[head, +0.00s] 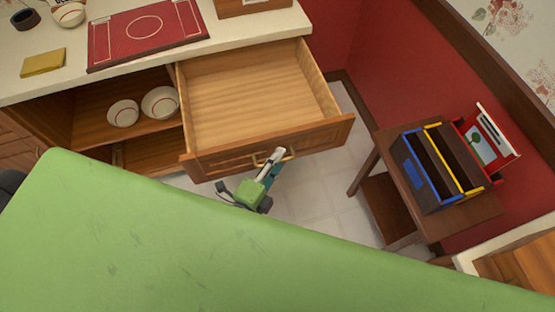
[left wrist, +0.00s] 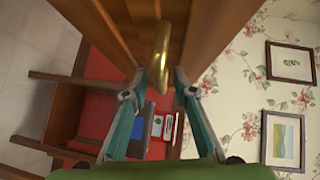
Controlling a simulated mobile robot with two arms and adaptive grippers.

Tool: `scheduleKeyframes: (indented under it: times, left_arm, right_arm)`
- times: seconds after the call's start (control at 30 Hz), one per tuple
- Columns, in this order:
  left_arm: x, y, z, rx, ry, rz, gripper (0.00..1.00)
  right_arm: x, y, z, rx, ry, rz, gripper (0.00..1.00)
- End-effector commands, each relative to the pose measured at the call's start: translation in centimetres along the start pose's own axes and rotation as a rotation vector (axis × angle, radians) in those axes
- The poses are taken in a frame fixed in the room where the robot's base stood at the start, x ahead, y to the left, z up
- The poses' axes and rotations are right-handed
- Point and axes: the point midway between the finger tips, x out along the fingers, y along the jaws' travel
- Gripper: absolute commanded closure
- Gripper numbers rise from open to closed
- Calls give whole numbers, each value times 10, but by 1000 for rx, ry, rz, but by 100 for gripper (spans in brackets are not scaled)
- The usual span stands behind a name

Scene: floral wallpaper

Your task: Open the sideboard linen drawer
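The wooden sideboard drawer (head: 258,92) is pulled far out, and its inside is empty. Its brass handle (head: 286,155) is on the front panel and also shows in the left wrist view (left wrist: 161,50). My left gripper (head: 270,165) is at the handle, low in front of the drawer panel. In the left wrist view its two fingertips (left wrist: 158,84) stand apart on either side of the handle, with gaps visible, so it looks open. My right gripper is not in either view.
The sideboard top (head: 235,33) holds a red mat (head: 150,33) and a yellow cloth (head: 43,62). Bowls (head: 160,102) stand on the open shelf. A small table (head: 465,215) with a blue-and-yellow box (head: 425,180) stands right. Tiled floor (head: 315,200) lies between.

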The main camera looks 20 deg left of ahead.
Motion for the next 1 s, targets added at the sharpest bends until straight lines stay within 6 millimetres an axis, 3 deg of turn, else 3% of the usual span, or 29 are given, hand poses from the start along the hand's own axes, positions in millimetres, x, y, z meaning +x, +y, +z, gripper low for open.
scheduleKeyframes:
  times: [0.17, 0.63, 0.8, 1.0]
  left_arm:
    - [-14, 1, 0, 0, 0, 2, 74]
    - [-105, 1, 0, -1, -1, 2, 74]
    - [-118, 0, 0, 0, 0, 0, 74]
    - [-120, 0, 0, 0, 0, 0, 74]
  right_arm:
    - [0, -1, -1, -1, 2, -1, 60]
    - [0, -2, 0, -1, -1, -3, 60]
    - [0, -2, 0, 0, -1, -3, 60]
    - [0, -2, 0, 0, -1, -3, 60]
